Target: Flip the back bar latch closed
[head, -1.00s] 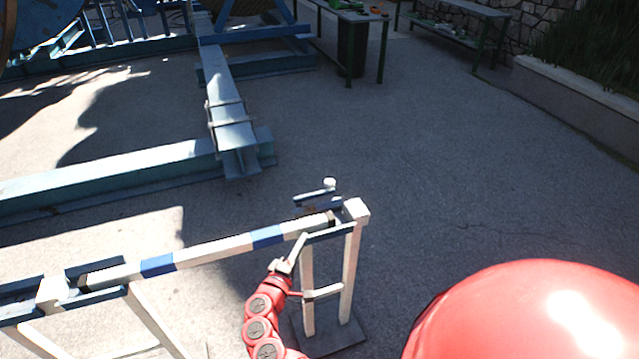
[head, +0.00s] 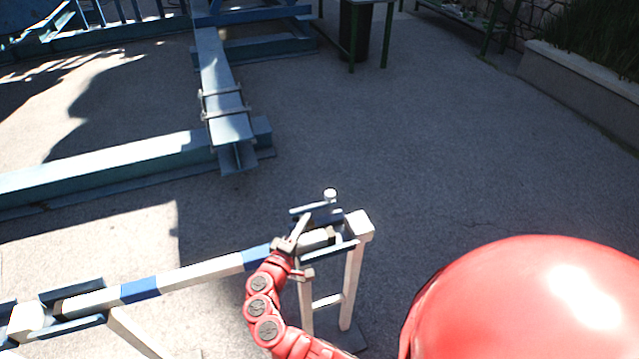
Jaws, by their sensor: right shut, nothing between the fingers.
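The white and blue striped bar (head: 195,274) lies across a white-legged stand, from lower left to the post at right. At its right end a latch (head: 318,213), a blue piece with a pale round knob on top, stands up behind the bar and looks open. My right gripper (head: 292,242) is shut and empty. It is over the bar near its right end, just left of and nearer than the latch, and hides part of the bar. I cannot tell whether it touches the bar or the latch. My left gripper is not in view.
The white post (head: 358,226) stands right of the latch. A blue bracket (head: 75,297) holds the bar's left part. Blue steel beams (head: 228,130) lie on the ground beyond. A dark bin (head: 355,30) stands at the back. The paving at right is open.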

